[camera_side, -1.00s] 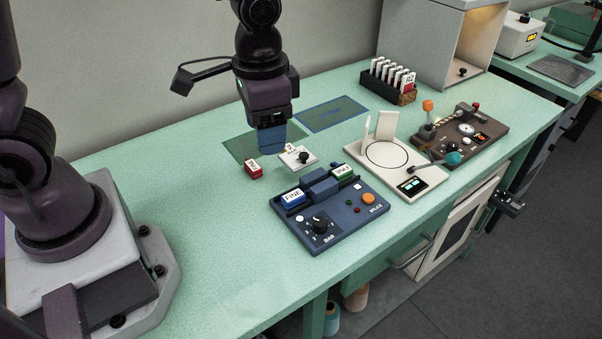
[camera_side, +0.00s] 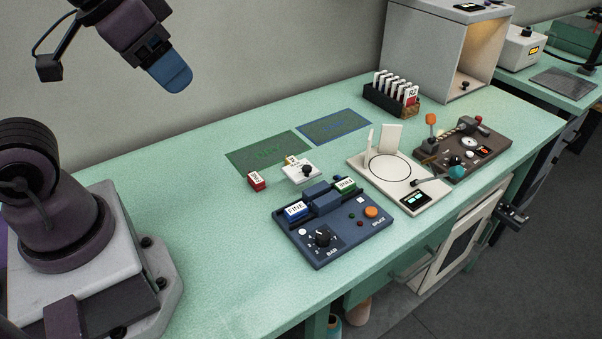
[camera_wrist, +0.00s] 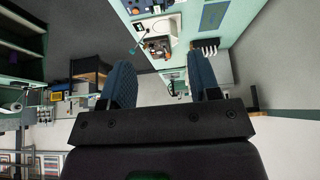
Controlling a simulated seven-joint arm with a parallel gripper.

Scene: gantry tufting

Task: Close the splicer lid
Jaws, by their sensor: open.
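The splicer (camera_side: 330,245) is a dark blue box on the bench in the side view, with a black BAR knob, an orange SPLICE button and small coloured lights. Two labelled blocks, one blue (camera_side: 297,210) and one green (camera_side: 345,186), sit on its back part. A raised blue piece (camera_side: 316,188) stands between them. It looks like the lid, but I cannot tell its exact angle. My gripper (camera_side: 178,79) is tilted high at the upper left, well away from the splicer. Its two blue fingers (camera_wrist: 160,82) are apart and empty in the wrist view.
A red block (camera_side: 257,181) and a white pad with a black knob (camera_side: 302,173) lie behind the splicer. A white turntable device (camera_side: 397,187) and a brown device (camera_side: 462,147) stand to its right. A card rack (camera_side: 390,99) is farther back. The bench's left half is clear.

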